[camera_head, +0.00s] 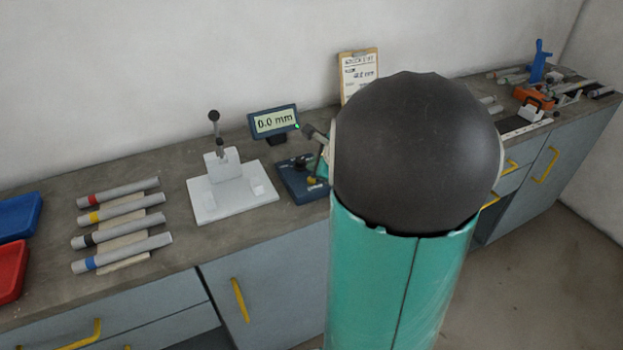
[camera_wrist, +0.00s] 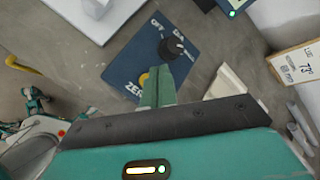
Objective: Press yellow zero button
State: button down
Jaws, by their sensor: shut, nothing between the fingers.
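The yellow zero button (camera_wrist: 144,79) is on a dark blue panel (camera_wrist: 128,65) in the wrist view, beside lettering that starts "ZE". A black knob (camera_wrist: 172,48) is above and to the right of it. My gripper (camera_wrist: 158,82) is shut and empty, its teal fingertips overlapping the right side of the button. Whether they touch it I cannot tell. In the head view the blue panel (camera_head: 296,186) lies on the bench with the yellow button (camera_head: 312,181) small on it. My dark arm link hides what is to its right.
A display (camera_head: 275,122) behind the panel reads 0.0 mm. A white fixture (camera_head: 232,190) stands to the left. Several grey tubes (camera_head: 122,242) lie further left, near blue (camera_head: 18,215) and red (camera_head: 10,270) trays. A clipboard (camera_head: 357,72) stands at the wall.

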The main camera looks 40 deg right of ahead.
aim_at(313, 185)
jog(key=shift+r, duration=1.75)
jog(key=s+a+r+n+g+y, duration=0.1)
jog(key=s+a+r+n, duration=0.1)
jog(key=a+n, duration=0.7)
jog(key=s+a+r+n+g+y, duration=0.1)
jog(key=s+a+r+n+y, duration=0.3)
jog(key=a, duration=0.9)
jog(key=s+a+f+n+g+h, duration=0.1)
jog(key=s+a+n+h, duration=0.3)
jog(key=s+a+n, duration=0.5)
jog(key=n, duration=0.6)
jog(key=shift+s+g, duration=0.25)
jog(key=shift+g, duration=0.05)
